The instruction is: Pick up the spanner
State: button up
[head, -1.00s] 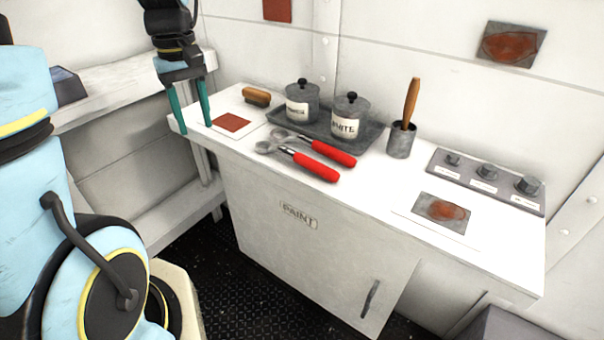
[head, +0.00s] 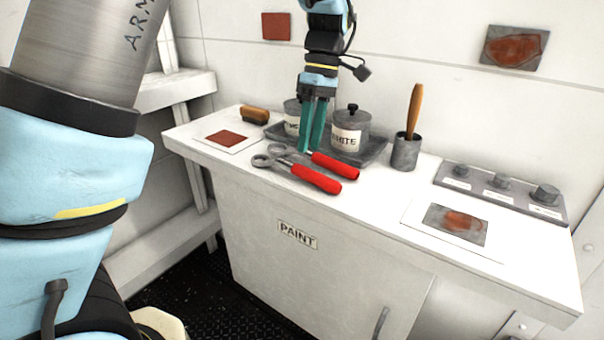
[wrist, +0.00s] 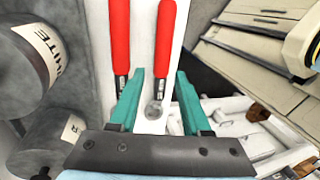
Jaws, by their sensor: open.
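Two red-handled metal tools, much alike, lie side by side on the white bench. The nearer spanner (head: 316,179) has a grey ringed head to the left and also shows in the wrist view (wrist: 165,38). The farther red-handled tool (head: 334,165) lies closer to the tray and is on the left in the wrist view (wrist: 119,38). My gripper (head: 310,148) points down over the tools, open and empty. In the wrist view, my gripper (wrist: 160,76) has the nearer spanner's head between its green fingers, and the left finger partly hides the farther tool. Fingertip height is unclear.
A grey tray (head: 372,152) with a can marked WHITE (head: 350,130) and another can stands just behind my gripper. A cup (head: 406,152) with a wooden-handled tool stands to the right. A brush (head: 255,115) lies left. The bench's front edge is close to the tools.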

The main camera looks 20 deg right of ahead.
aim_at(292, 171)
jog(key=shift+s+p+x, duration=0.2)
jog(key=shift+p+x, duration=0.1)
jog(key=shift+x, duration=1.2)
jog(key=shift+s+p+x, duration=0.2)
jog(key=shift+p+x, duration=0.05)
jog(key=shift+x, duration=1.25)
jog(key=shift+c, duration=0.3)
jog(key=shift+r, duration=0.1)
grip_shut()
